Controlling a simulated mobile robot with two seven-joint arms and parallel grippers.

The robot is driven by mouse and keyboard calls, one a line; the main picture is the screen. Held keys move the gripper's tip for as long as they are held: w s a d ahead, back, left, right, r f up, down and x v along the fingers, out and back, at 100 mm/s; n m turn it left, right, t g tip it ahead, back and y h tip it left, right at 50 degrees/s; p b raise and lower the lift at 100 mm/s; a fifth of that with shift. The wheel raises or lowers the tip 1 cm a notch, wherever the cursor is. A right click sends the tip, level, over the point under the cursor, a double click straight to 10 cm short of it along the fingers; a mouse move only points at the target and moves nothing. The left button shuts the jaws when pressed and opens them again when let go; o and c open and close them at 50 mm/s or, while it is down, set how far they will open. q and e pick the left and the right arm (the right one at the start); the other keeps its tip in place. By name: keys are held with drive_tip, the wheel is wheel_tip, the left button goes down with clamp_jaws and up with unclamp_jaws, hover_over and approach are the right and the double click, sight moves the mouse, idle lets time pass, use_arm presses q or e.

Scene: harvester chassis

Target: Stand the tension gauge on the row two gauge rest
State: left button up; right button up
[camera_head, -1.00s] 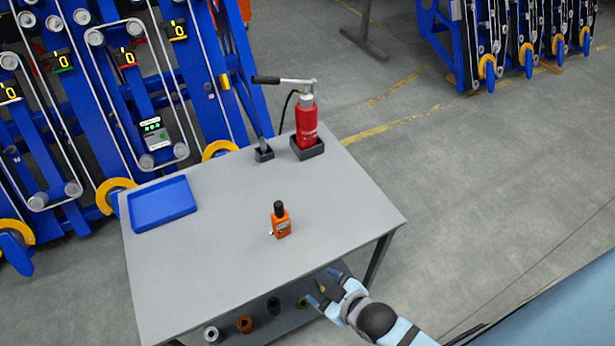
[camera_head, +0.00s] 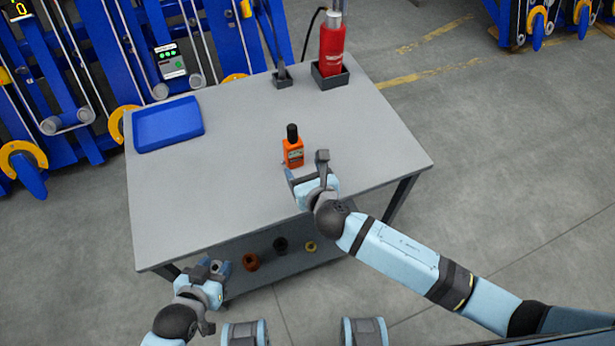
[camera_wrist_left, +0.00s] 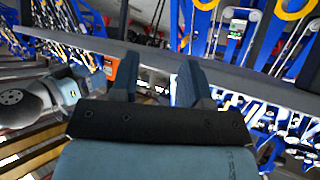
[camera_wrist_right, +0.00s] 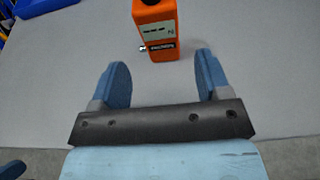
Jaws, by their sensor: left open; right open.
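The tension gauge appears to be the orange device with a black top (camera_head: 293,152). It stands upright on the grey table, and its display and lower body show in the right wrist view (camera_wrist_right: 157,28). My right gripper (camera_head: 307,168) is open over the table, just in front of the gauge. In the right wrist view the gauge lies beyond the fingertips (camera_wrist_right: 162,68), not between them. My left gripper (camera_head: 213,268) is open and empty, low in front of the table. I cannot pick out the row two gauge rest with certainty.
The grey table (camera_head: 230,190) holds a blue tray (camera_head: 168,123) at left. A red cylinder (camera_head: 331,50) stands in a dark holder at the back, beside a smaller dark holder (camera_head: 282,78). Blue racks stand behind. Several ring-shaped parts sit on the lower shelf (camera_head: 290,268).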

sight(296, 157)
drive_tip(key=b+x, duration=0.4)
drive_tip(key=x, duration=0.3)
drive_tip(key=shift+f+b, duration=0.2)
drive_tip(key=shift+b, duration=0.2)
drive_tip(key=shift+w, duration=0.3)
drive_tip(key=shift+w+a+b, duration=0.2)
drive_tip(key=shift+w+b, duration=0.2)
drive_tip(key=shift+b, duration=0.05)
use_arm(q)
drive_tip(key=f, duration=0.2)
drive_tip(key=w+f, duration=0.1)
drive_tip(key=shift+d+f, duration=0.2)
drive_tip(key=shift+d, duration=0.2)
drive_tip(key=shift+a+f, duration=0.1)
drive_tip(key=shift+a, duration=0.05)
use_arm(e)
drive_tip(key=shift+c, duration=0.4)
drive_tip(key=c, duration=0.7)
use_arm(q)
drive_tip(key=shift+s, duration=0.1)
use_arm(e)
drive_tip(key=shift+r, duration=0.1)
drive_tip(key=shift+c, duration=0.8)
